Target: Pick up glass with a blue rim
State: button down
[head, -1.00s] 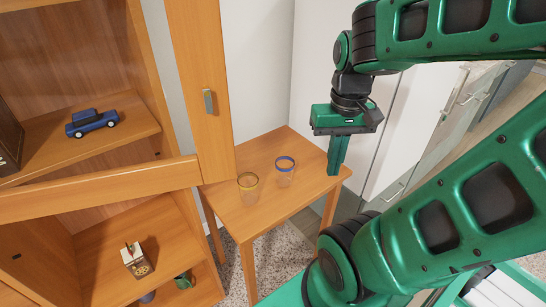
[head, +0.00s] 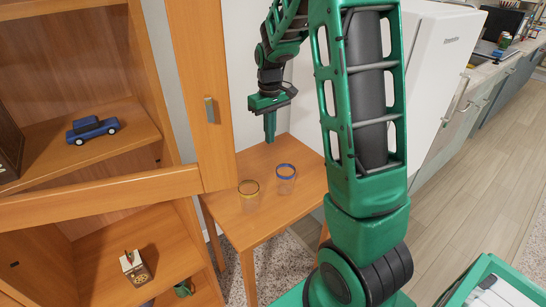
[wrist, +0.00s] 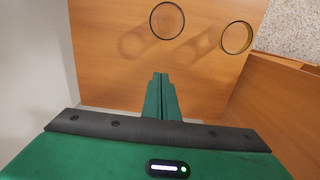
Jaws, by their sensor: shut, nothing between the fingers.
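The clear glass with a blue rim (head: 285,178) stands upright on a small wooden table (head: 240,222). A second clear glass, with a yellow rim (head: 249,194), stands to its left and a little nearer. My gripper (head: 270,138) points down above the back part of the table, behind the blue-rimmed glass. Its fingers are shut with nothing between them and touch neither glass. In the wrist view the shut fingers (wrist: 161,98) show at the centre, with the blue-rimmed glass (wrist: 167,20) above them and the yellow-rimmed glass (wrist: 237,38) to the upper right.
An open wooden cabinet (head: 85,188) stands left of the table, its door (head: 201,90) jutting close to the table's left side. A blue toy car (head: 92,130) sits on a shelf. A white fridge (head: 440,70) stands to the right. The wall is behind the table.

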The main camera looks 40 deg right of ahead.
aim_at(285, 181)
notch_tip(285, 181, down, 9)
jog(key=shift+f, duration=0.1)
jog(key=shift+s+f, duration=0.2)
jog(key=shift+f, duration=0.15)
jog(key=shift+s+r, duration=0.1)
jog(key=shift+s, duration=1.7)
